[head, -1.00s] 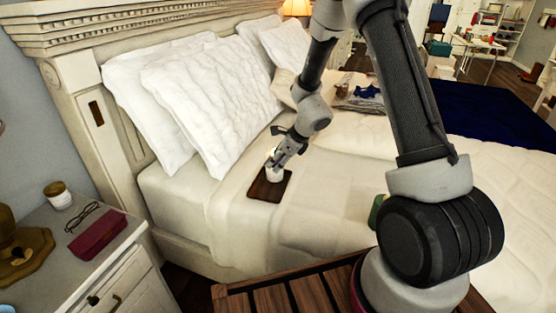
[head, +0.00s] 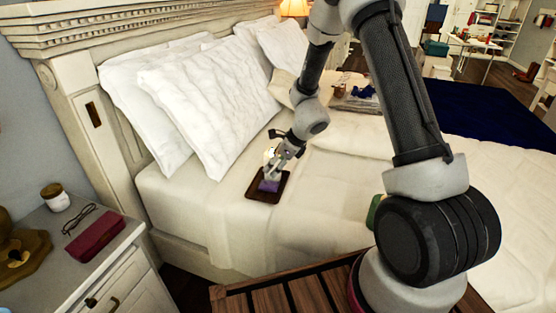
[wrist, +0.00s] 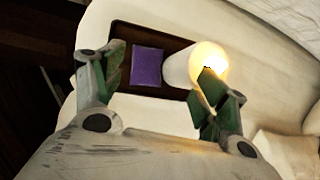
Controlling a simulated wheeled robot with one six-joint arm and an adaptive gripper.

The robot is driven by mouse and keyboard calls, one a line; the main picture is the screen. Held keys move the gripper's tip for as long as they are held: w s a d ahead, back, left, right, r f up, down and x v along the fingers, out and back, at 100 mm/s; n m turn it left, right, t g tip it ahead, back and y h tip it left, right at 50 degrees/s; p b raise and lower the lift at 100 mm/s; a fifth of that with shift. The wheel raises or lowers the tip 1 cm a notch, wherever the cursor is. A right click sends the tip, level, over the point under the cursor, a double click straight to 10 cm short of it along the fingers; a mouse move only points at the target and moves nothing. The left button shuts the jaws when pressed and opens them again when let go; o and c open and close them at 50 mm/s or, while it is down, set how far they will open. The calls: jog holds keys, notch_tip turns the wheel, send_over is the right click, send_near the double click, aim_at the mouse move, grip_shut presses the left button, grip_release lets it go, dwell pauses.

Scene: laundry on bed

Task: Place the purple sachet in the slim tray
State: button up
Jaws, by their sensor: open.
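The purple sachet (head: 269,185) lies flat in the dark brown slim tray (head: 254,193) on the bed. In the wrist view the sachet (wrist: 147,66) rests inside the tray (wrist: 121,33), beside a lit white candle (wrist: 177,69). My gripper (head: 276,165) is above the tray. In the wrist view my gripper (wrist: 160,84) is open, with its fingers apart on either side of the sachet and candle and nothing held between them. In the head view my fingers hide most of the candle.
White pillows (head: 196,105) lean on the headboard behind the tray. A nightstand (head: 80,255) at the left holds a jar (head: 55,198), glasses and a red case (head: 96,238). A wooden bench (head: 285,297) stands in front.

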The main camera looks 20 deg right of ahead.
jog(key=s+d+r+n, duration=0.3)
jog(key=s+r+n, duration=0.2)
jog(key=s+r, duration=0.5)
jog(key=s+d+r+n, duration=0.3)
jog(key=s+r+n, duration=0.25)
jog(key=r, duration=0.85)
jog(key=s+d+r+n+h, duration=0.2)
jog(key=s+d+r+n, duration=0.1)
jog(key=s+n, duration=0.4)
jog(key=s+d+r+n+h, duration=0.2)
jog(key=s+d+n, duration=0.4)
jog(key=s, duration=0.5)
jog(key=shift+s+r+n+g, duration=0.3)
jog(key=shift+r+n, duration=0.45)
jog(key=shift+r, duration=0.05)
